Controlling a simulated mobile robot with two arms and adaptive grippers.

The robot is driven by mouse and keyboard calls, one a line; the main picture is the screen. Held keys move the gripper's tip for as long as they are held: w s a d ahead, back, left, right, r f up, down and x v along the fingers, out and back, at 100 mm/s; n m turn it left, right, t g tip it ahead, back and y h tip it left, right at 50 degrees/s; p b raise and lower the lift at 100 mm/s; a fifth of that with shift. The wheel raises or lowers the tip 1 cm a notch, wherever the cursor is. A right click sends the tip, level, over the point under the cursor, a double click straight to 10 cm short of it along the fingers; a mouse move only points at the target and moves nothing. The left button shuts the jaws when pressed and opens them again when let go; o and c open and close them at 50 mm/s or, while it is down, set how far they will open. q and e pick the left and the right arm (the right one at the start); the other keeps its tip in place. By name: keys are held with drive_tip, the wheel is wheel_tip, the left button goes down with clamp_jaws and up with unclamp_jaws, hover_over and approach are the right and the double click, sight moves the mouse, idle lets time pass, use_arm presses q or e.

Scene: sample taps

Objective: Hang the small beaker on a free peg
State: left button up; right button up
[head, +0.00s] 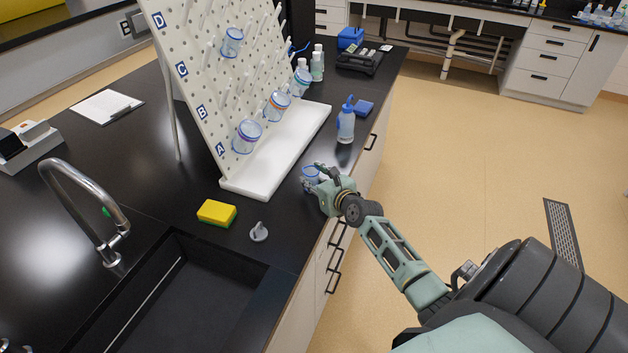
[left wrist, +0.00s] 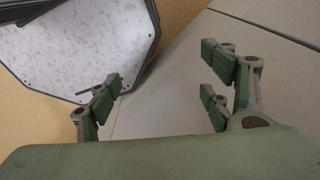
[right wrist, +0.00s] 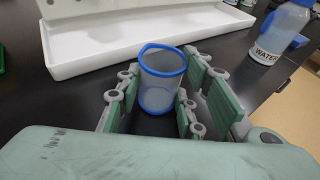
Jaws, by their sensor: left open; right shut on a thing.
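The small beaker, clear with a blue rim, shows in the right wrist view (right wrist: 161,82) between the fingers of my right gripper (right wrist: 160,100). It also shows in the head view (head: 310,173), partly hidden by my right gripper (head: 322,180), which is shut on it by the counter's front edge. The beaker is upright; I cannot tell whether it touches the counter. The white pegboard (head: 208,85) stands to the left, with rows marked A to D. Several beakers hang on it; many pegs are bare. My left gripper (left wrist: 160,85) is open and empty in the left wrist view.
The pegboard's white tray (head: 245,187) lies left of the beaker. A blue-capped water bottle (head: 345,126) stands behind my right gripper. A yellow sponge (head: 217,212) and a grey stopper (head: 258,232) lie near the sink (head: 170,310). White bottles (head: 317,66) stand farther back.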

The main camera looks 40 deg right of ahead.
drive_tip(key=shift+a+f, duration=0.1)
drive_tip(key=shift+f, duration=0.05)
drive_tip(key=o, duration=1.1)
drive_tip(key=shift+r, duration=0.2)
drive_tip(key=shift+s, duration=0.2)
drive_tip(key=v, duration=1.1)
drive_tip(key=shift+s+r, duration=0.2)
drive_tip(key=shift+s, duration=0.1)
